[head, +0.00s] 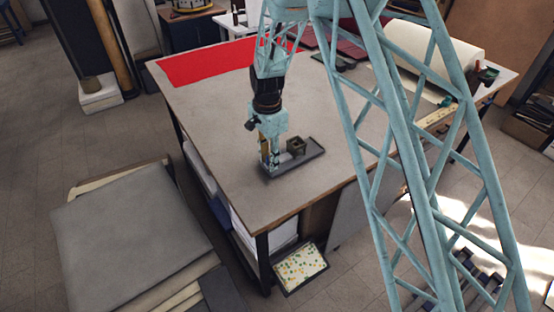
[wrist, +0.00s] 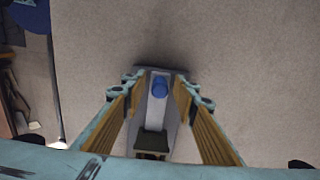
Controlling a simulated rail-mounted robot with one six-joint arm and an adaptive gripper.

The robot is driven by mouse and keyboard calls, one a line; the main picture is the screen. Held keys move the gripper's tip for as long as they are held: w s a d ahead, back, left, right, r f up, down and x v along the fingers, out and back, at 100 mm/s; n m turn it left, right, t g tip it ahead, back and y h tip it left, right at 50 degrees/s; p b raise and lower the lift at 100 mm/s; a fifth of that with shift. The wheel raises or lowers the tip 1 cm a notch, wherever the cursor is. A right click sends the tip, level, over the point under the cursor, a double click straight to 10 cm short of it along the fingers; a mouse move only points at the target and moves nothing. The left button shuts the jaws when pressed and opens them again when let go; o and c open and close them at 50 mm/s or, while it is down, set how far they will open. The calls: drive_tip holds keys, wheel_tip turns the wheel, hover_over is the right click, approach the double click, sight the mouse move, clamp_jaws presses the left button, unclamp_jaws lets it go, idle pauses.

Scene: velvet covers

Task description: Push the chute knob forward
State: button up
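A small dark grey tray (head: 312,153) lies on the table near its front corner. A dark olive block-like part (head: 297,145) stands on it; it also shows low in the wrist view (wrist: 152,143). In the wrist view a round blue knob (wrist: 159,87) sits on a pale strip (wrist: 156,110) along the tray. My gripper (head: 271,163) points down over the left part of the tray. Its two yellow-padded fingers are apart, one on each side of the blue knob in the wrist view (wrist: 158,80). I cannot tell whether either finger touches it. The knob is not distinguishable in the head view.
The grey tabletop (head: 210,115) is clear around the tray. A red cloth (head: 205,65) lies at the far left, and a white roll (head: 435,55) is at the far right. The table's front edge is close to the tray. Stacked boards (head: 130,235) stand at the left.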

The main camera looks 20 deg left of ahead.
sight(285, 156)
drive_tip(key=c, duration=0.5)
drive_tip(key=shift+o, duration=0.2)
drive_tip(key=shift+w+d, duration=0.15)
drive_tip(key=shift+w, duration=0.05)
drive_tip(key=shift+w+d, duration=2.25)
drive_tip(key=shift+w, duration=0.3)
drive_tip(key=o, duration=1.4)
drive_tip(key=shift+r, duration=0.1)
